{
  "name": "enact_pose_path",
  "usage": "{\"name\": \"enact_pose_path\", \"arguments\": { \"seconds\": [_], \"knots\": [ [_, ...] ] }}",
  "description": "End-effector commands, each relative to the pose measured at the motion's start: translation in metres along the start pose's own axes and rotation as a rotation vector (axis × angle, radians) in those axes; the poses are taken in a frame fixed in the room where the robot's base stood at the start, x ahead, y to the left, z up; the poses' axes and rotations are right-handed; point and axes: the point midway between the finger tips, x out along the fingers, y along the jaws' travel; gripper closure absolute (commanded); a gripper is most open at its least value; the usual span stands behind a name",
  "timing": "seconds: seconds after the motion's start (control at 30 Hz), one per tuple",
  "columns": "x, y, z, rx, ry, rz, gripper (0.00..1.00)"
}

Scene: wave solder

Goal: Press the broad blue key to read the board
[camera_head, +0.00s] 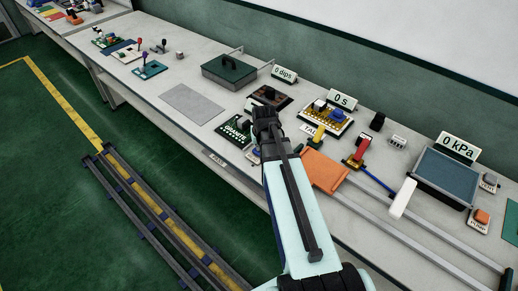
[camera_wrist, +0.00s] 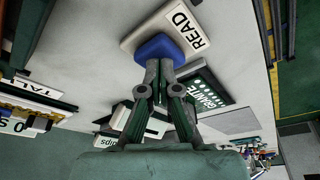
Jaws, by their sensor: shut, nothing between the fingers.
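The broad blue key (camera_wrist: 158,46) sits on a pale plate (camera_wrist: 186,24) lettered READ in the wrist view. My gripper (camera_wrist: 160,64) is shut and empty. Its fingertips overlap the near edge of the blue key in that view; I cannot tell whether they touch it. A dark green board (camera_wrist: 208,90) lettered GRANITE lies just beyond the fingers. In the head view the board (camera_head: 233,132) is left of my gripper (camera_head: 264,112), and my arm covers much of the key's place.
A green lidded box (camera_head: 229,70) stands behind, with a "0 dips" sign (camera_head: 284,74). To the right are a "0 s" sign (camera_head: 343,100), an orange plate (camera_head: 323,171), a red-handled lever (camera_head: 360,148) and a "0 kPa" tank (camera_head: 446,172). A grey mat (camera_head: 194,103) is bare.

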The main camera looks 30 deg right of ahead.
Motion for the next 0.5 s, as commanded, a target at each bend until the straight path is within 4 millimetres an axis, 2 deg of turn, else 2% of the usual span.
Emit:
{"name": "enact_pose_path", "arguments": {
  "seconds": [0.5],
  "knots": [
    [0.0068, 0.0000, 0.0021, 0.000, 0.000, 0.000, 1.00]
  ]
}}
